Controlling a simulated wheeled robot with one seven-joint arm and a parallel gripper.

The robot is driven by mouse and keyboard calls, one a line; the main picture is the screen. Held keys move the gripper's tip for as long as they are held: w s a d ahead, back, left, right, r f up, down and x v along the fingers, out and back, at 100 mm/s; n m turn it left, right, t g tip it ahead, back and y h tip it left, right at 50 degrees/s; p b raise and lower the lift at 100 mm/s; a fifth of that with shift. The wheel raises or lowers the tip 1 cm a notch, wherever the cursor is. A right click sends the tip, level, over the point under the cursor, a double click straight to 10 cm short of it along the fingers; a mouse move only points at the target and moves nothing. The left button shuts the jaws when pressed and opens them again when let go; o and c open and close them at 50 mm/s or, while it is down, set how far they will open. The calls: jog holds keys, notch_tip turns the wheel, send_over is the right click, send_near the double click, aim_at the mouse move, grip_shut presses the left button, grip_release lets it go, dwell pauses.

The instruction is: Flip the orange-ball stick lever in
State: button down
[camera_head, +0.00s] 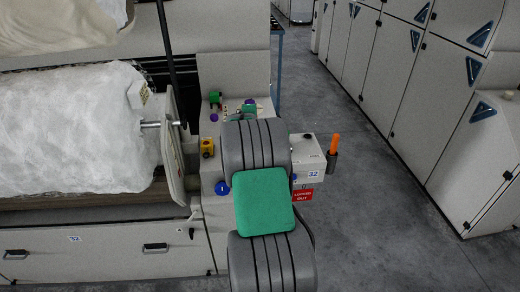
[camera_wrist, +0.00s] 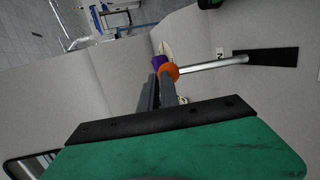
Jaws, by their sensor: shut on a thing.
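The stick lever is a metal rod (camera_wrist: 212,65) with an orange ball (camera_wrist: 170,70) on its end. In the wrist view it reaches leftward from a dark slot (camera_wrist: 272,59) in a pale panel. My gripper (camera_wrist: 162,78) has its dark fingers shut on the orange ball, which shows partly past the fingertips. In the head view my grey and green arm covers the gripper and the lever, so neither shows there.
A purple knob (camera_wrist: 157,60) lies close beside the fingertips. The machine's console holds a yellow switch box (camera_head: 207,147), a blue knob (camera_head: 222,188) and a red "locked out" tag (camera_head: 303,195). The grey aisle (camera_head: 375,230) is clear.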

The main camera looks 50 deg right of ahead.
jog(key=shift+w+a+r, duration=0.1)
jog(key=shift+r, duration=0.1)
jog(key=r+b+v, duration=0.1)
jog(key=r+v, duration=0.1)
jog(key=v, duration=1.1)
jog(key=shift+d+r, duration=0.2)
jog(key=shift+r, duration=0.15)
